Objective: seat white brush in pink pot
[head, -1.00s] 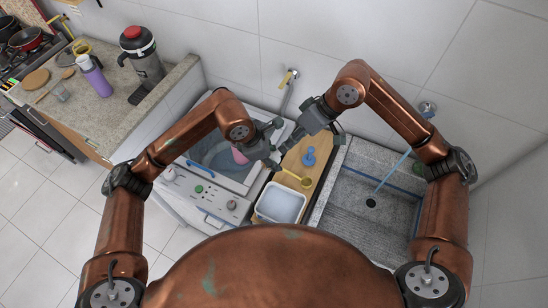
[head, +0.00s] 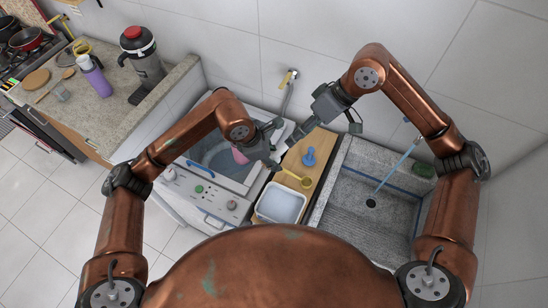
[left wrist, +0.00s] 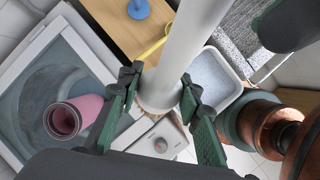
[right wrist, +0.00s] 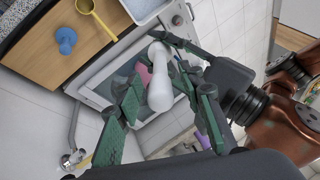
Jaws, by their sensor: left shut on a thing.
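My left gripper (left wrist: 158,98) is shut on the white brush (left wrist: 187,45). It grips low, near tan bristles at the brush's lower end, while the long white handle rises past the camera. The brush handle also shows in the right wrist view (right wrist: 158,88). The pink pot (left wrist: 66,118) is a hollow cylinder in the washer opening, apart from the brush and to its left in the left wrist view. The pot is partly hidden by my left arm in the head view (head: 240,155). My right gripper (right wrist: 165,100) is open, its fingers apart, above the brush handle.
A wooden board (head: 304,165) carries a blue knobbed item (head: 309,157) and a yellow scoop (head: 293,177). A white tub (head: 280,205) stands in front. The stone sink (head: 352,205) lies right, the washer (head: 205,190) left. A counter with bottles is farther left.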

